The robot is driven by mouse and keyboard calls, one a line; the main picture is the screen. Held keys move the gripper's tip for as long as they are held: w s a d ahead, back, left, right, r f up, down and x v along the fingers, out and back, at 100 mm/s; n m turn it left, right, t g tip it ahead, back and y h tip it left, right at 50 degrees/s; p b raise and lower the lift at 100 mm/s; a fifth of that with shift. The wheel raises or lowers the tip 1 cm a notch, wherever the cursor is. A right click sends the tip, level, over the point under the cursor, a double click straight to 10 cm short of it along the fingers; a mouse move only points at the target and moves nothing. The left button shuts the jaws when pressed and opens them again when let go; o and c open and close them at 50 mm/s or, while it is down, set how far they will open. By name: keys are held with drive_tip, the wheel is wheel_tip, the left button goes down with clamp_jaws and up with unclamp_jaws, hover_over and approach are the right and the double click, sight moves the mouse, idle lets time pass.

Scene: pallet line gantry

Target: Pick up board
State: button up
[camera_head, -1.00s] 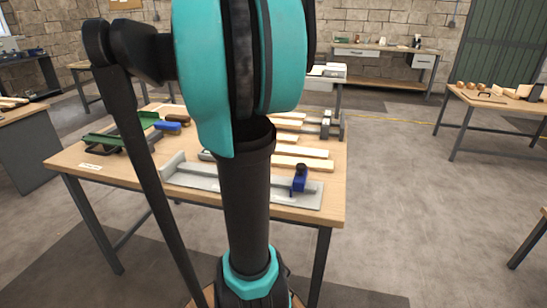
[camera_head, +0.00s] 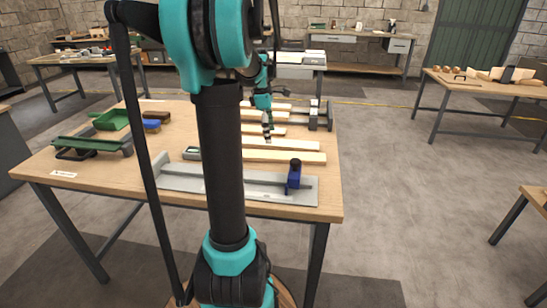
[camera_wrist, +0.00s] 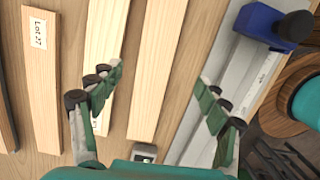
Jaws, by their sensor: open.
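Several pale wooden boards lie side by side on the workbench (camera_head: 100,165). In the wrist view, one board (camera_wrist: 158,70) lies between my gripper's spread fingers (camera_wrist: 161,78). A second board (camera_wrist: 104,35) is partly covered by the left finger. A third board (camera_wrist: 40,70) at the left carries a paper label reading "Lot 27". The nearest board (camera_head: 290,157) lies just behind a grey metal fixture (camera_head: 265,188).
A blue clamp (camera_head: 294,176) stands on the fixture's right end and also shows in the wrist view (camera_wrist: 265,22). A green tool (camera_head: 95,145), a green tray (camera_head: 112,119) and a blue object (camera_head: 151,125) are on the bench's left.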

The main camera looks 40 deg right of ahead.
sight(274, 154)
drive_tip(key=f, duration=0.3)
drive_tip(key=shift+s+d+f, duration=0.2)
drive_tip(key=shift+f, duration=0.15)
drive_tip(key=shift+d+f, duration=0.2)
drive_tip(key=shift+f, duration=1.1)
drive_tip(key=shift+d+f, duration=0.2)
drive_tip(key=shift+f, duration=1.05)
drive_tip(key=c, duration=1.4)
drive_tip(key=shift+r, duration=0.15)
wheel_tip(274, 154, up, 20)
drive_tip(key=shift+f, duration=0.1)
